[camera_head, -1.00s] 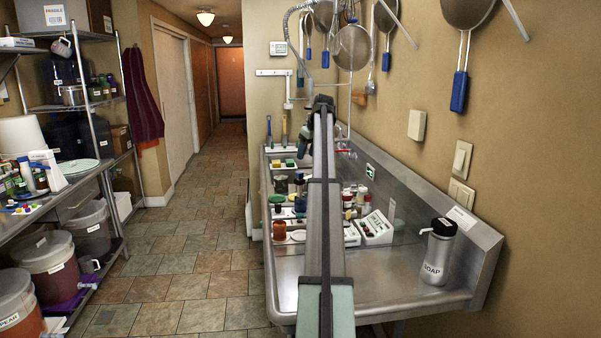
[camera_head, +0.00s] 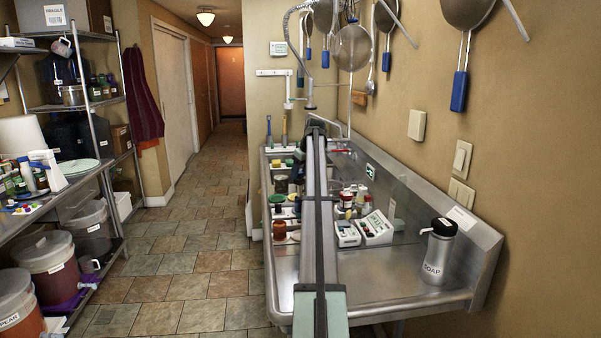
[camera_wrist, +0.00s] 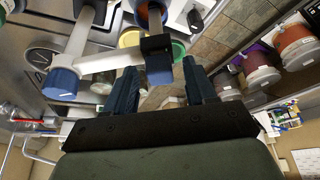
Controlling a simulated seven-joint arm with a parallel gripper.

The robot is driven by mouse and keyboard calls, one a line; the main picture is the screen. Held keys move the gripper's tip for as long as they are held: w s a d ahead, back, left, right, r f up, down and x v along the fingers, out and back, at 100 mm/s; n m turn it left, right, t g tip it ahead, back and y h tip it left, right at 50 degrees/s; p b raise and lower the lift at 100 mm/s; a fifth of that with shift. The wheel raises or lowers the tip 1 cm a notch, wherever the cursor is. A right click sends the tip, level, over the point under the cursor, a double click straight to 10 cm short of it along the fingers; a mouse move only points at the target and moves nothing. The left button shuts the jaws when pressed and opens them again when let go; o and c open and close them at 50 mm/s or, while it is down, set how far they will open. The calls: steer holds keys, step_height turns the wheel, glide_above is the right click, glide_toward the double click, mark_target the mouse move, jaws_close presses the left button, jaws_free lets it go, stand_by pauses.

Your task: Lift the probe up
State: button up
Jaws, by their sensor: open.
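What looks like the probe (camera_wrist: 159,77), a blue-bodied piece under a black clip (camera_wrist: 157,47), shows in the wrist view. The clip sits at the end of a pale arm (camera_wrist: 108,61) that runs to a blue knob (camera_wrist: 61,84). My gripper (camera_wrist: 161,88) is open, with one dark finger on each side of the blue piece. I cannot tell whether either finger touches it. In the head view my arm hides the gripper and the probe. A white meter (camera_head: 377,228) stands on the steel counter.
The steel counter (camera_head: 385,283) is bare at the front, apart from a soap bottle (camera_head: 438,252). Jars and small bottles (camera_head: 347,198) crowd around my arm. Utensils (camera_head: 353,47) hang on the wall. Buckets (camera_head: 50,262) stand on the left shelves.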

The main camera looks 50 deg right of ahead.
steer(key=shift+c, duration=0.4)
jaws_close()
steer(key=shift+r, duration=3.05)
steer(key=shift+d, duration=0.1)
steer(key=shift+c, duration=1.2)
jaws_free()
steer(key=shift+r, duration=0.1)
steer(key=o, duration=0.3)
